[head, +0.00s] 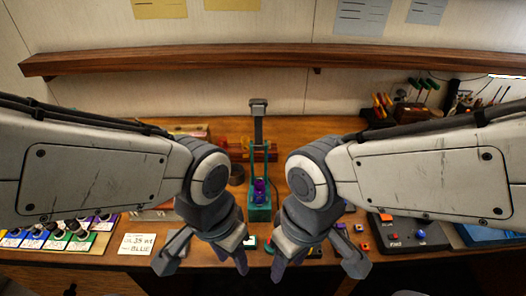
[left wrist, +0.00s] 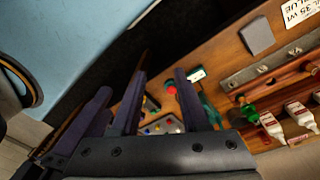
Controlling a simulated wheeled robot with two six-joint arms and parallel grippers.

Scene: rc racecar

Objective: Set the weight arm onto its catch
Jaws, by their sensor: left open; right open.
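A slim grey upright arm (head: 259,125) with a dark block on top stands in the middle of the bench in the head view. It rises from a green base (head: 260,213), with a purple part (head: 260,188) in front. It may be the weight arm; I cannot make out its catch. My left gripper (head: 204,262) is open and empty at the bench's front edge, left of the base. My right gripper (head: 318,264) is open and empty, to the right of the base. Both are apart from the stand. The left gripper (left wrist: 158,98) shows its spread dark fingers in the left wrist view.
A card (head: 136,243) and several colored pieces lie front left. A dark control box (head: 398,232) with a blue knob stands front right. A wooden shelf (head: 200,64) crosses the wall. Tools stand back right. The left wrist view shows small bottles (left wrist: 272,126) and a grey block (left wrist: 257,37).

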